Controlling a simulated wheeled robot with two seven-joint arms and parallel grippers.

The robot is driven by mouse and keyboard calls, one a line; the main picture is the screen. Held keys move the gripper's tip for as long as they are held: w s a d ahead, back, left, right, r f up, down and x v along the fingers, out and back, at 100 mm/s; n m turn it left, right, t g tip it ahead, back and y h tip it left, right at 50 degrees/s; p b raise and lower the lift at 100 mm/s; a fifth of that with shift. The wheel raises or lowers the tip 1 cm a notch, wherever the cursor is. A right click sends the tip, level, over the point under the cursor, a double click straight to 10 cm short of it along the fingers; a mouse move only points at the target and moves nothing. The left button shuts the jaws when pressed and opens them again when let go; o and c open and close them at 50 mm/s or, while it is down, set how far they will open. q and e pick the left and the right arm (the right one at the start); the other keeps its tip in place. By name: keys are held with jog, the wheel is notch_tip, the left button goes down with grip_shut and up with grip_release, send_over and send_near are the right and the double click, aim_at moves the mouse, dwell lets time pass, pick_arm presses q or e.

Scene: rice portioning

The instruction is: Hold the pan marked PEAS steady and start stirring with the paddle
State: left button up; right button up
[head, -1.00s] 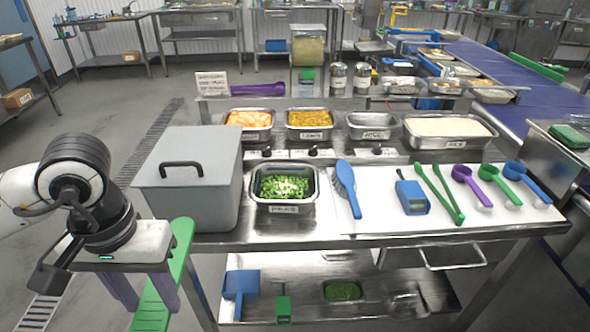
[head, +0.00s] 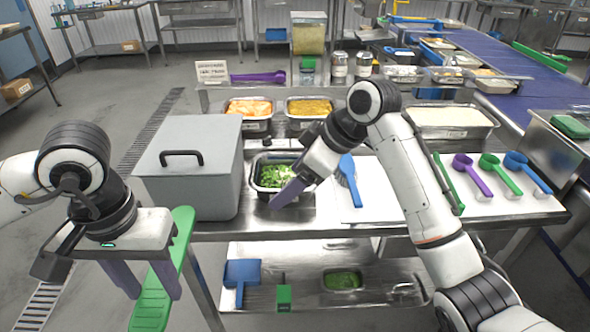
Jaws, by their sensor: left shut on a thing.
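The pan of green peas (head: 266,192) stands on the steel table, right of the grey lidded box. Its front label and right part are hidden behind my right gripper (head: 285,197), whose fingers reach over the pan's front right side. Whether they touch or grip the rim cannot be told. My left gripper (head: 150,284) is shut on the green paddle (head: 182,228), left of the table's front edge. The paddle is held away from the pan, tilted, with its slotted end low.
The grey lidded box (head: 190,160) stands between my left gripper and the pan. Purple, green and blue scoops (head: 497,170) lie on the white board's right side. Food pans (head: 250,112) line the back.

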aim_at(306, 191)
jog(key=w+d+n+h, duration=0.3)
jog(key=w+d+n, duration=0.1)
jog(key=d, duration=0.2)
jog(key=x, duration=0.9)
jog(key=shift+s+a+f, duration=0.1)
jog(key=shift+a+f, duration=0.15)
jog(key=shift+f, duration=0.15)
jog(key=c, duration=1.9)
jog(key=o, duration=1.9)
jog(key=shift+r, duration=3.55)
